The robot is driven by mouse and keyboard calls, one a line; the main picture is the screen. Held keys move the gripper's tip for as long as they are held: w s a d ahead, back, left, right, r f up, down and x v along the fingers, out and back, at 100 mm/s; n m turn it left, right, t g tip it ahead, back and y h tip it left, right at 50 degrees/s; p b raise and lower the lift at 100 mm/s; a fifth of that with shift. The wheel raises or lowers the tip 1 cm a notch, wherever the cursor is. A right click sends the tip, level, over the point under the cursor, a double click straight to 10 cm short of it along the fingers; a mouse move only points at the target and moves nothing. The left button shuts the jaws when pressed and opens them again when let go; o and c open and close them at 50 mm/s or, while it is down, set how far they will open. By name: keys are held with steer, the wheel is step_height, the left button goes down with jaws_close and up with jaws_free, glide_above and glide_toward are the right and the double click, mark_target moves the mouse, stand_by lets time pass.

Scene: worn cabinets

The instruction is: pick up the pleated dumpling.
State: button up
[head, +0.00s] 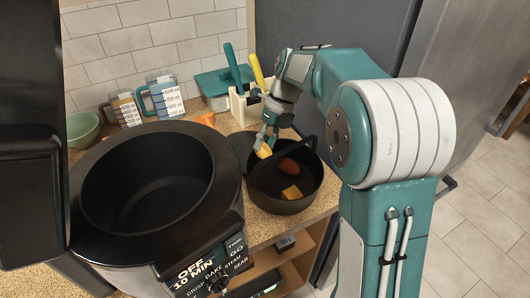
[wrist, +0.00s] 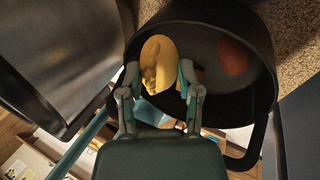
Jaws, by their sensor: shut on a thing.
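The pleated dumpling (wrist: 158,60) is pale yellow with a pleated ridge, and it lies between my fingertips in the wrist view. It also shows as a small yellow shape (head: 264,151) at the left inside of the black pan (head: 285,208) in the head view. My gripper (head: 267,141) points down over the pan's left side and is shut on the dumpling. In the wrist view my gripper (wrist: 158,74) has one finger on each side of it. I cannot tell whether the dumpling touches the pan.
A reddish-brown oval item (head: 286,167) and a yellow block (head: 292,193) lie in the pan. A large black cooker (head: 150,190) stands close at left. Measuring cups (head: 165,97), a green bowl (head: 83,128) and a utensil holder (head: 243,106) stand behind.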

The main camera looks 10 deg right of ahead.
steer(key=shift+r, duration=0.1)
steer(key=shift+r, duration=1.45)
